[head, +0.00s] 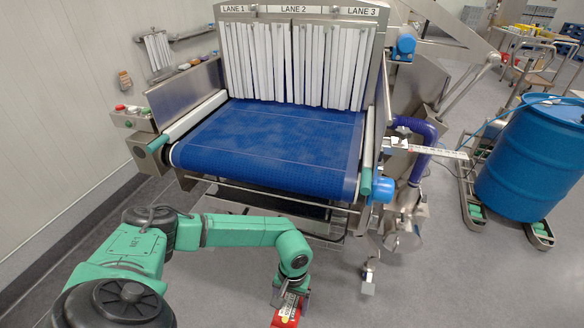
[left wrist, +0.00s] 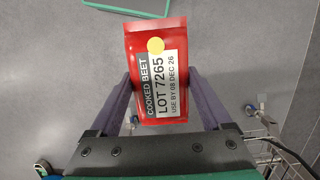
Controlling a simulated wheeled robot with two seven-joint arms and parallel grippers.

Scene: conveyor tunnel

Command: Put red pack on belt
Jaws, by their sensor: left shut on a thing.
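The red pack (left wrist: 158,38) is labelled "COOKED BEET, LOT 7265" in the left wrist view and has a yellow round sticker. My left gripper (left wrist: 162,92) is shut on it, with one finger at each side. In the head view the red pack (head: 287,311) hangs below my left gripper (head: 287,297) at the bottom centre, in front of the conveyor and apart from it. The blue belt (head: 270,145) is empty and runs under white strip curtains marked LANE 1, LANE 2 and LANE 3. My right gripper is not in view.
A control box with buttons (head: 131,117) stands at the belt's left. Metal side rails edge the belt, and a blue motor (head: 381,189) sits at its right front. A blue drum (head: 535,158) stands at the right. Grey floor is clear around the pack.

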